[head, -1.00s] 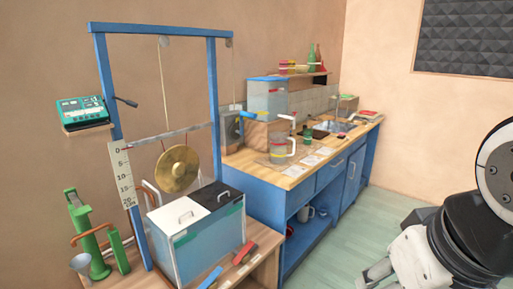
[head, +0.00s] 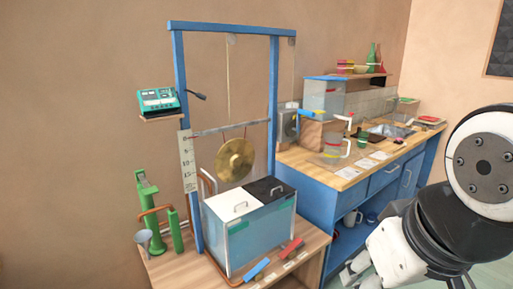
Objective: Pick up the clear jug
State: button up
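The clear jug (head: 332,149) stands upright on the wooden top of the blue counter (head: 350,173) in the head view. It has a white handle on its right side and yellowish and red marks or contents that are too small to make out. My gripper (head: 352,274) is at the bottom edge, right of centre, partly cut off by the frame. It is well in front of the counter and apart from the jug. Its fingers are too small and cropped to show whether they are open.
A blue frame with a brass gong (head: 235,160) and a water tank (head: 250,235) stand on a wooden table at the left front. White cards (head: 348,173) lie before the jug. A sink (head: 390,130) is further right.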

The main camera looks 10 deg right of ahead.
aim_at(332, 141)
jog(key=i+l+u, duration=0.2)
jog(key=l, duration=0.15)
jog(key=i+l+u, duration=0.45)
jog(key=l, duration=0.3)
jog(key=i+l, duration=0.15)
jog(key=l, duration=0.35)
jog(key=i+l+u, duration=0.1)
jog(key=l, duration=0.35)
jog(key=i+l, duration=0.25)
jog(key=l, duration=0.25)
jog(key=i+l, duration=0.15)
jog(key=l, duration=0.35)
jog(key=i+l+u, duration=0.1)
jog(key=l, duration=0.35)
jog(key=i+l, duration=0.2)
jog(key=l, duration=0.3)
jog(key=i+l+u, duration=0.1)
jog(key=l, duration=0.4)
jog(key=i+l, duration=0.15)
jog(key=l, duration=0.4)
